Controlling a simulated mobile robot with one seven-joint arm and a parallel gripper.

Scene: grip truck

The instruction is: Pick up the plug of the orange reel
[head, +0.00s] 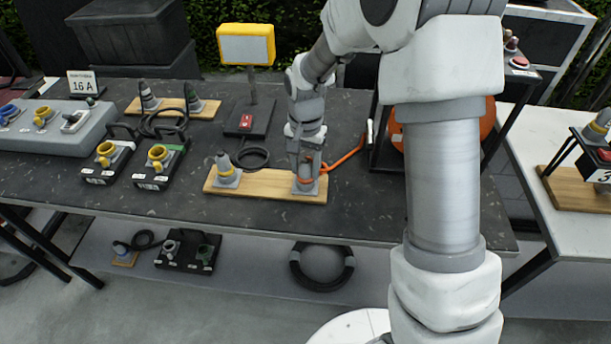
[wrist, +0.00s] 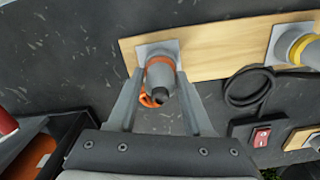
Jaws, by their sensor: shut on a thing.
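The orange reel's plug (wrist: 160,75) is grey with an orange band and a dark cable end. It stands in a grey square holder at one end of a wooden board (head: 262,190). My gripper (head: 305,174) reaches down over the board's right end and is shut on the plug, with a finger on each side in the wrist view (wrist: 159,84). In the head view the gripper mostly hides the plug. An orange cable (head: 345,158) runs from it toward the orange reel (head: 490,122), which is largely hidden behind my arm. I cannot tell whether the plug is clear of its holder.
A grey plug with a yellow band (head: 226,168) stands at the board's left end, its black cable coiled behind. A yellow-framed lamp (head: 247,45) rises behind. Yellow-capped socket boxes (head: 158,160) stand left. A black shelf frame (head: 383,150) stands close right of the gripper.

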